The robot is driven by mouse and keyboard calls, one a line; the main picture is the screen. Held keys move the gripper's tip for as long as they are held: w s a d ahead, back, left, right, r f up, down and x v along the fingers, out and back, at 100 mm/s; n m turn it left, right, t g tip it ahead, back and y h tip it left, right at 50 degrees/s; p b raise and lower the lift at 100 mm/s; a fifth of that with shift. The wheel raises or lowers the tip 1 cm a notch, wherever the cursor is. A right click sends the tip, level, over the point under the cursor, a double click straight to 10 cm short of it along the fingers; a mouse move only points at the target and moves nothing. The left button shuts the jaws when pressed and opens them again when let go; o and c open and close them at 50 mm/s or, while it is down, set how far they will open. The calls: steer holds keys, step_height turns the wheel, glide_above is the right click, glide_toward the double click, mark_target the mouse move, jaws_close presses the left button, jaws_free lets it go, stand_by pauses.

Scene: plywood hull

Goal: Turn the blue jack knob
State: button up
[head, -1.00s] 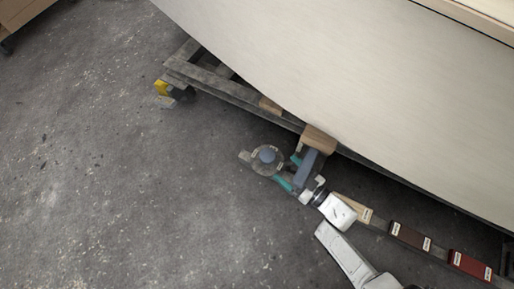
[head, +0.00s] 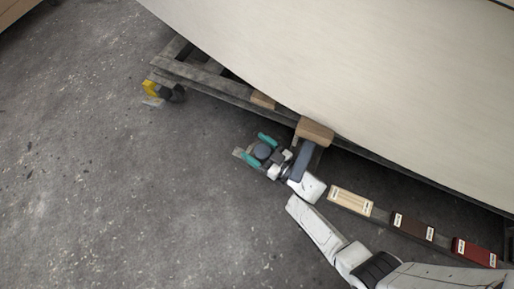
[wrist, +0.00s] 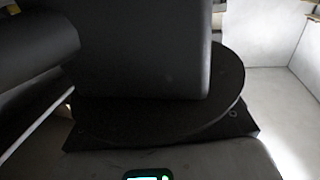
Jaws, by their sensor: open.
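The blue jack knob (head: 262,151) shows in the head view as a small round blue-grey top on the jack's grey base (head: 238,153), on the floor beside the hull. My gripper (head: 256,148) has two teal fingers, open, one on each side of the knob as seen from above. I cannot tell whether they touch it or how high they are. The jack's blue-grey arm (head: 304,157) rises to a wooden block (head: 315,131) against the hull's edge. The wrist view is mostly filled by a dark block and a round black plate (wrist: 225,100); the knob is not clear there.
The pale plywood hull (head: 350,70) overhangs from above on a grey frame (head: 215,85) with a yellow caster (head: 150,88). A row of blocks, pale (head: 350,201), brown (head: 413,229) and red (head: 474,252), lies to the right. Floor at left is clear.

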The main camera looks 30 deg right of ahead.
steer(key=c, duration=1)
steer(key=shift+o, duration=0.2)
